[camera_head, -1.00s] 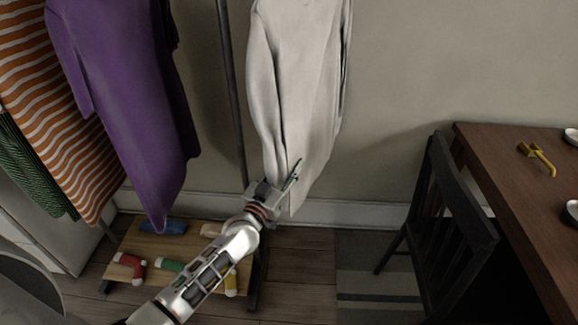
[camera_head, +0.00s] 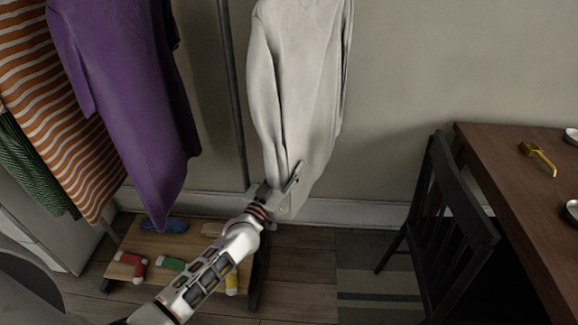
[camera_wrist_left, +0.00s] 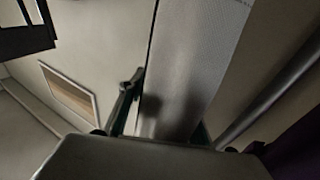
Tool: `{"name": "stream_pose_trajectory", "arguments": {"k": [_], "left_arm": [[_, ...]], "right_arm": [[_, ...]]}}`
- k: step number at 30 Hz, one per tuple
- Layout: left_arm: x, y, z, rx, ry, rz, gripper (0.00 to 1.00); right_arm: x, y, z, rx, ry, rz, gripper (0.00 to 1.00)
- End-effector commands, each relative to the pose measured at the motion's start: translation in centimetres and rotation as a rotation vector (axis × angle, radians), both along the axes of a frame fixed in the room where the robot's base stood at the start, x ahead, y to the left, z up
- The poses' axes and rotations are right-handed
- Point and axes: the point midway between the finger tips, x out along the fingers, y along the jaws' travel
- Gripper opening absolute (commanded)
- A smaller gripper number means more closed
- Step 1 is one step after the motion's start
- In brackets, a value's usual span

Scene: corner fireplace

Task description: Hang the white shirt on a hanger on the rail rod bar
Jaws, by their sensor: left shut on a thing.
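The white shirt (camera_head: 300,85) hangs upright in the head view, right of the rack's dark post; its top and any hanger are out of the picture. My left gripper (camera_head: 288,180) is shut on the shirt near its lower edge. In the left wrist view the pale shirt cloth (camera_wrist_left: 195,60) runs up from between the fingers (camera_wrist_left: 165,128). The rack's dark upright post (camera_head: 232,90) stands just left of the shirt. The rail bar itself is not in the head view. My right gripper is not in view.
A purple garment (camera_head: 135,100), an orange striped one (camera_head: 55,90) and a green one (camera_head: 30,165) hang at left. Several small coloured items lie on the rack's wooden base shelf (camera_head: 195,245). A dark chair (camera_head: 445,220) and brown table (camera_head: 500,165) stand at right.

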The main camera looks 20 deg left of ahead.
Motion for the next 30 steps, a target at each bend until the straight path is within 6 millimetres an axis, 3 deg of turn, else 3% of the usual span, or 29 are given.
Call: {"name": "stream_pose_trajectory", "arguments": {"k": [14,15,16,30], "left_arm": [[0.06,0.03,0.28,-0.001,-0.005,0.001,0.01],[0.06,0.03,0.27,-0.001,-0.005,0.001,0.44],[0.06,0.03,0.27,-0.001,-0.005,0.001,0.52],[-0.75,0.11,-0.22,0.001,0.002,0.0,0.53]], "right_arm": [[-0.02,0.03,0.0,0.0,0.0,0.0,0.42],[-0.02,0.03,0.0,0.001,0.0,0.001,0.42],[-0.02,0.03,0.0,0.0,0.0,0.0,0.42],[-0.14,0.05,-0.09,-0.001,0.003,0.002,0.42]]}}
